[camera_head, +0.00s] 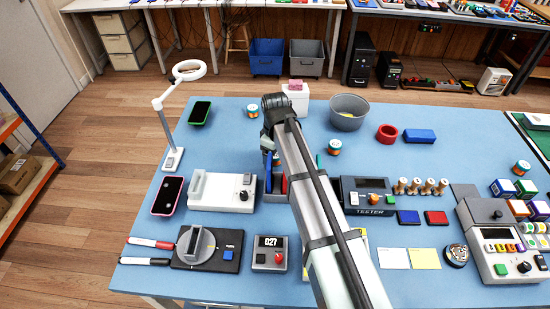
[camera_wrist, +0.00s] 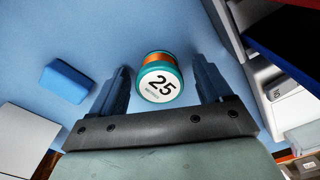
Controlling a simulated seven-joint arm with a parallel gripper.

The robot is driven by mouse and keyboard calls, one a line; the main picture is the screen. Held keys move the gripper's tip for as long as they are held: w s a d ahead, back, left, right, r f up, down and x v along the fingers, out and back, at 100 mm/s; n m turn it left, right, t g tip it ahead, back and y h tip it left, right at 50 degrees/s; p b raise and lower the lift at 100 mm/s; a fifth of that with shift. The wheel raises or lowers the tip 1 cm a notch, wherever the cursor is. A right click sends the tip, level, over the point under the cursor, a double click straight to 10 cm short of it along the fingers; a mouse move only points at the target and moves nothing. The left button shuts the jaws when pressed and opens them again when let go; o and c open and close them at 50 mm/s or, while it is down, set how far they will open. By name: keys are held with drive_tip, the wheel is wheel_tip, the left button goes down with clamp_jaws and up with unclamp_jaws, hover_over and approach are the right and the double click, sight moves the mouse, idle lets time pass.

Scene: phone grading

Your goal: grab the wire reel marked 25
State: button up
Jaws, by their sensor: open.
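The wire reel marked 25 (camera_wrist: 160,86) shows in the wrist view, with copper-coloured wire between teal rims and a white label facing the camera. My gripper (camera_wrist: 160,66) is open, with one dark finger on each side of the reel in the picture. A gap shows between the reel and each finger. I cannot tell how far the fingertips are from it in depth. In the head view my arm covers the middle of the table, and I cannot tell which reel there bears 25.
Similar reels stand at the back (camera_head: 252,111), right of my arm (camera_head: 334,147) and far right (camera_head: 521,168). A grey bowl (camera_head: 349,112), red ring (camera_head: 387,134) and tester (camera_head: 366,196) are also on the blue table (camera_head: 300,130). A blue block (camera_wrist: 66,80) lies left in the wrist view.

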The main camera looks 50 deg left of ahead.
drive_tip(key=c, duration=1.1)
drive_tip(key=shift+r, duration=0.1)
